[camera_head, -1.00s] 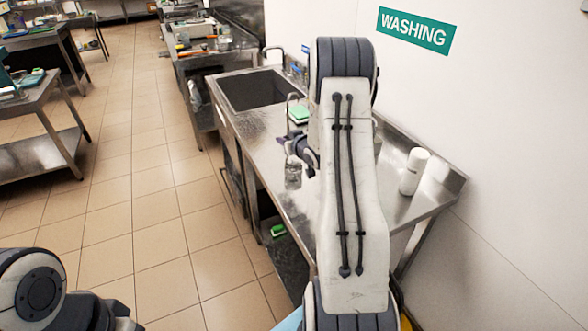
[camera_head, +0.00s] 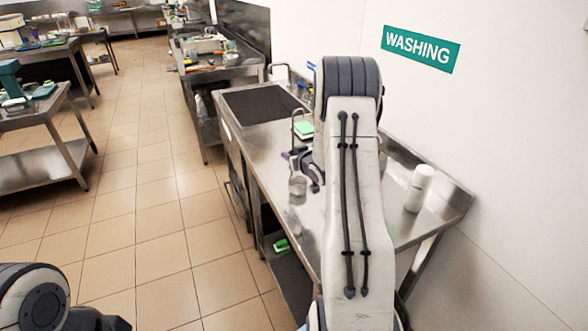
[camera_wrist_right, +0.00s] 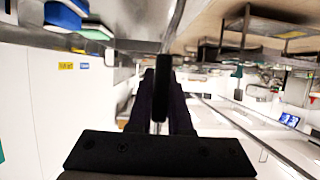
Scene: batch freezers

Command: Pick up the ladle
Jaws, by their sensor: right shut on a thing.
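The ladle (camera_head: 297,186) hangs upright, its metal bowl low and its thin handle hooked at the top, in front of the steel washing bench in the head view. My right gripper (camera_head: 303,164) is around its handle, above the bowl. In the right wrist view my right gripper (camera_wrist_right: 163,88) is shut on the thin handle (camera_wrist_right: 176,22), which runs out beyond the fingers. The bowl is hidden in that view. Whether the bowl touches the bench cannot be told. My left arm shows at the lower left of the head view, its gripper out of frame.
A green sponge (camera_head: 303,130) lies behind the ladle. A white bottle (camera_head: 419,188) stands to the right of my arm. Another green item (camera_head: 281,245) is on the lower shelf. Open tiled floor lies left.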

